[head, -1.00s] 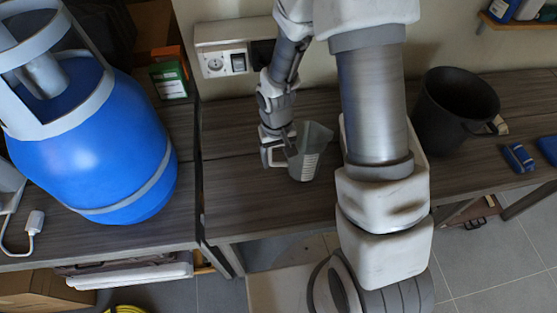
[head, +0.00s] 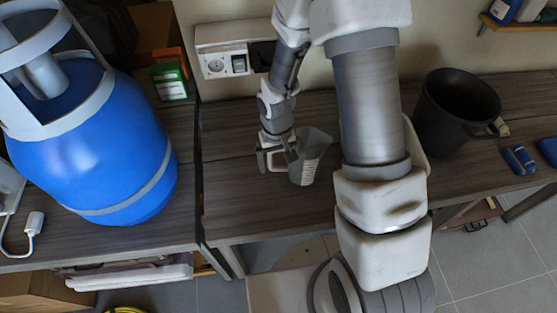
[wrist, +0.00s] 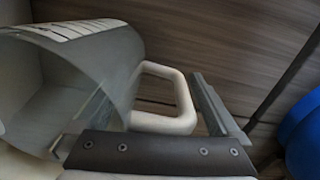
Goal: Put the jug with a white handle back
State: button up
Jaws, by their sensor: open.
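The jug, a grey translucent measuring jug (head: 311,158) with pale scale marks, stands on the dark wooden table, left of my large arm link. Its white handle (wrist: 186,100) points right in the wrist view, toward my gripper. My gripper (head: 276,160) is open at the handle side of the jug. In the wrist view one finger (wrist: 218,105) stands just beyond the handle. Whether a finger touches the handle, I cannot tell.
A black bucket-like pot (head: 455,105) stands right of my arm. Blue items (head: 519,159) lie at the far right. A large blue gas bottle (head: 100,150) stands on the left table. A wall socket (head: 225,62) is behind the jug. The table in front of the jug is clear.

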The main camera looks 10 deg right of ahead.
notch_tip(320, 180, up, 12)
jog(key=shift+a+r+p, duration=0.1)
jog(key=shift+r+p, duration=0.1)
jog(key=shift+p, duration=0.85)
jog(key=s+d+r+t, duration=0.2)
jog(key=s+r, duration=0.5)
jog(key=r, duration=0.4)
jog(key=s+d+r+m+t, duration=0.1)
jog(key=s+d+r+t, duration=0.2)
jog(key=s+r, duration=0.4)
notch_tip(320, 180, up, 4)
jog(key=shift+d+r+t, duration=0.2)
jog(key=shift+d+t, duration=0.1)
jog(key=shift+d, duration=0.35)
notch_tip(320, 180, up, 4)
jog(key=p, duration=0.4)
